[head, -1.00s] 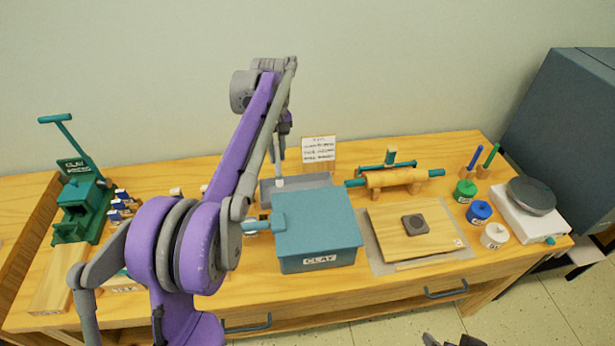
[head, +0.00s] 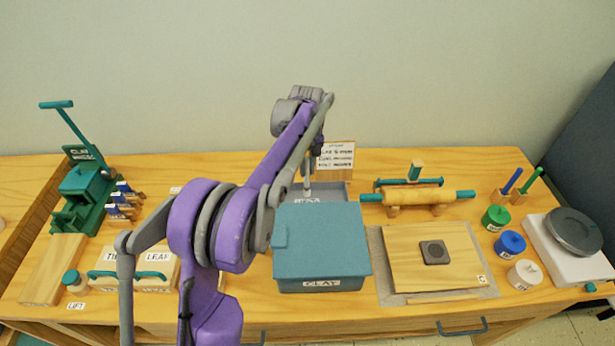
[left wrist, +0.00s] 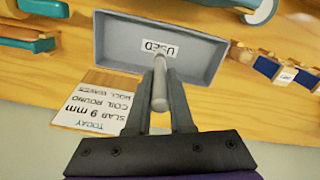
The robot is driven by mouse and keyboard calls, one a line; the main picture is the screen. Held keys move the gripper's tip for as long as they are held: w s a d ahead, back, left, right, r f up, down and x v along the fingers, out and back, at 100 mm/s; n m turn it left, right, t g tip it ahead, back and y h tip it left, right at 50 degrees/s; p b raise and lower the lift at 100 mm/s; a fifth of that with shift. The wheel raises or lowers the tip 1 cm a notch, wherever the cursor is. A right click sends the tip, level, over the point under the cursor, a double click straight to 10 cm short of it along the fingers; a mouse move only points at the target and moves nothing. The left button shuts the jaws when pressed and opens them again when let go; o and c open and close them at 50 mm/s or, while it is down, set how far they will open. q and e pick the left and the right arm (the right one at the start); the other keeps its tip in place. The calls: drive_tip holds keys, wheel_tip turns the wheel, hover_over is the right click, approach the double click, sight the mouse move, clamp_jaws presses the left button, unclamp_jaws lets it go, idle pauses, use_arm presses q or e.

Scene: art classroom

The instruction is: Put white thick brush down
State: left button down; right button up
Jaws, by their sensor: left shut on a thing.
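My left gripper (head: 308,165) hangs over the grey tray (head: 348,186) at the back of the table, behind the clay box. In the left wrist view, the gripper (left wrist: 160,85) is shut on a pale, thick rod, the white thick brush (left wrist: 159,92). The brush also shows as a short pale stick (head: 307,188) below the gripper in the head view. In the left wrist view the grey tray (left wrist: 112,38) has a "USED" label inside and looks otherwise empty. Whether the brush touches the tray floor cannot be told. My right gripper is not in view.
A teal clay box (head: 325,245) stands in front of the tray. A paper sign (head: 337,156) stands behind it. A rolling pin (head: 415,197) on a stand lies to the right, a wooden board (head: 400,275) in front of it. A green clay press (head: 82,195) stands at left.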

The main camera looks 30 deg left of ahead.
sight(307, 186)
use_arm(q)
drive_tip(key=shift+f, duration=1.65)
drive_tip(key=shift+f, duration=0.2)
drive_tip(key=c, duration=0.8)
unclamp_jaws()
drive_tip(key=shift+r, duration=0.1)
wheel_tip(307, 186, up, 12)
drive_tip(key=shift+r, duration=0.15)
